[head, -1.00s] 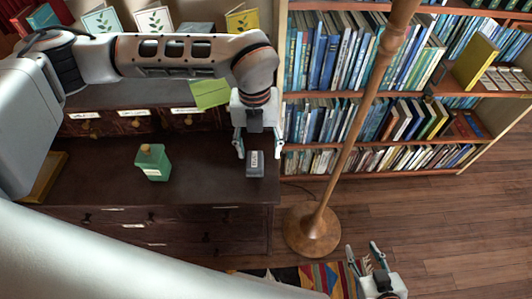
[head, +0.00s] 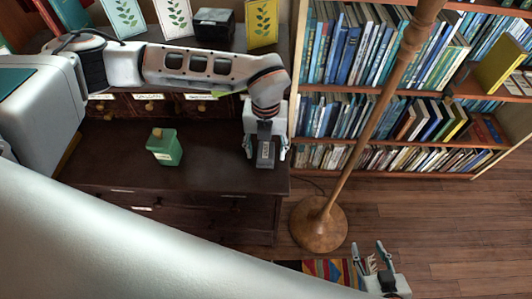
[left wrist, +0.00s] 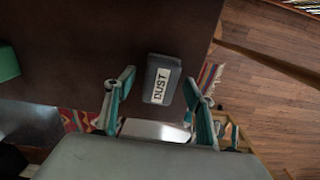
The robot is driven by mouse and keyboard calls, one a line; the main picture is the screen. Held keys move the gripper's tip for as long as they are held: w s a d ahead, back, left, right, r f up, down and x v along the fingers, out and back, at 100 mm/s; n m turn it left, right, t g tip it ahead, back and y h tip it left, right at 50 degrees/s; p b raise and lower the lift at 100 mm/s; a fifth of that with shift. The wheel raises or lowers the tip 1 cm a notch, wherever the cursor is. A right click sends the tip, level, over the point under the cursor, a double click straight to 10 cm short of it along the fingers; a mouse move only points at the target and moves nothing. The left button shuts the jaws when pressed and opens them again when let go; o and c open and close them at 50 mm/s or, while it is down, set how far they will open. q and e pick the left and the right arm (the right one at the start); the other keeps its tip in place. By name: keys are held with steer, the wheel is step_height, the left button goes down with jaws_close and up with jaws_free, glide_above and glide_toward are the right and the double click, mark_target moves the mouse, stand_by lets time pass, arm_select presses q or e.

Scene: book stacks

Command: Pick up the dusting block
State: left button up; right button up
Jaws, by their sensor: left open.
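The dusting block (head: 265,158) is a small dark grey block with a pale label, lying near the right end of the dark cabinet top. In the left wrist view the block (left wrist: 161,66) shows a white label reading DUST. My left gripper (head: 265,149) is open over the block, one finger to each side of it. In the left wrist view the fingertips (left wrist: 159,80) flank the block with gaps on both sides; how far above it they are is hard to tell. My right gripper (head: 368,247) is open and empty, low over the floor at the right.
A wooden lamp stand (head: 319,224) rises close to the cabinet's right end. Bookshelves (head: 400,93) are behind it. A patterned rug (head: 325,268) lies on the floor.

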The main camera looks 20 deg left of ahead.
arm_select(q)
steer(key=c, duration=1.2)
steer(key=shift+r, duration=0.1)
